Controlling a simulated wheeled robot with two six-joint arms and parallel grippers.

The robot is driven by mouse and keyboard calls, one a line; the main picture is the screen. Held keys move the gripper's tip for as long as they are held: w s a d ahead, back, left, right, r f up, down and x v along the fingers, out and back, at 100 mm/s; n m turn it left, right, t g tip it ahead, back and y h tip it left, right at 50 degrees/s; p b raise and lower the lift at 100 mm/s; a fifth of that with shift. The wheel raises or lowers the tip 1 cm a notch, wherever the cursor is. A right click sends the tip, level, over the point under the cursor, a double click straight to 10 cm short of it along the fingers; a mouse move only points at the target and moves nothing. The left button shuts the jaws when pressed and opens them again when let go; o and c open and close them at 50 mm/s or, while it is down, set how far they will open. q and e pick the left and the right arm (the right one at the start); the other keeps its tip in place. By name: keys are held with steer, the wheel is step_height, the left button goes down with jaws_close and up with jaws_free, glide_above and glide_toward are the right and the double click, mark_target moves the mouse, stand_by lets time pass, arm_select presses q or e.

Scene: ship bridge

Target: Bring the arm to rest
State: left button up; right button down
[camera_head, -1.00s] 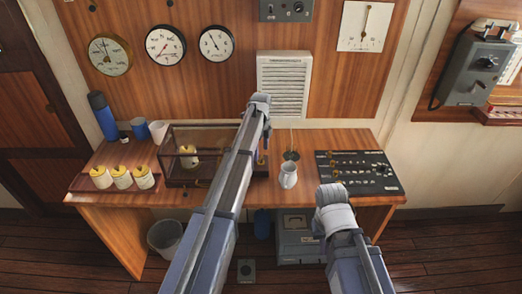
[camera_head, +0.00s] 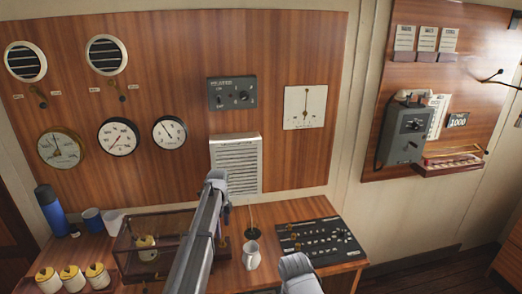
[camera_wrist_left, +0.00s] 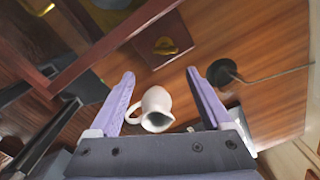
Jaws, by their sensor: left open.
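My left arm (camera_head: 203,235) reaches up and forward over the desk in the head view, its wrist end in front of the wall vent. The arm hides most of its gripper there. In the left wrist view my left gripper (camera_wrist_left: 160,76) is open, its two pale fingers spread apart. A white jug (camera_wrist_left: 156,108) shows between the fingers in the picture, standing on the desk; nothing is visibly held. The jug also shows in the head view (camera_head: 251,256), right of the arm. My right arm (camera_head: 298,270) shows only as a link at the bottom edge; its gripper is out of view.
A glass-sided case (camera_head: 160,246) stands on the desk left of the arm. Yellow-topped jars (camera_head: 72,277), a blue flask (camera_head: 53,211) and cups are further left. A black control panel (camera_head: 318,242) lies to the right. Gauges and a louvred vent (camera_head: 235,166) are on the wall.

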arm_select(q)
steer(key=s+d+f+n+b, duration=0.1)
steer(key=s+d+n, duration=0.4)
steer(key=s, duration=0.6)
steer(key=s+d+f+n+b, duration=0.1)
steer(key=s+d+n, duration=0.4)
steer(key=s, duration=0.7)
steer(key=s+d+f+n+y+b, duration=0.1)
steer(key=s+d+n, duration=0.4)
steer(key=s, duration=0.7)
steer(key=shift+d+f+n+b, duration=0.4)
steer(key=shift+f+n, duration=0.05)
steer(key=shift+n, duration=0.25)
steer(key=shift+s, duration=0.1)
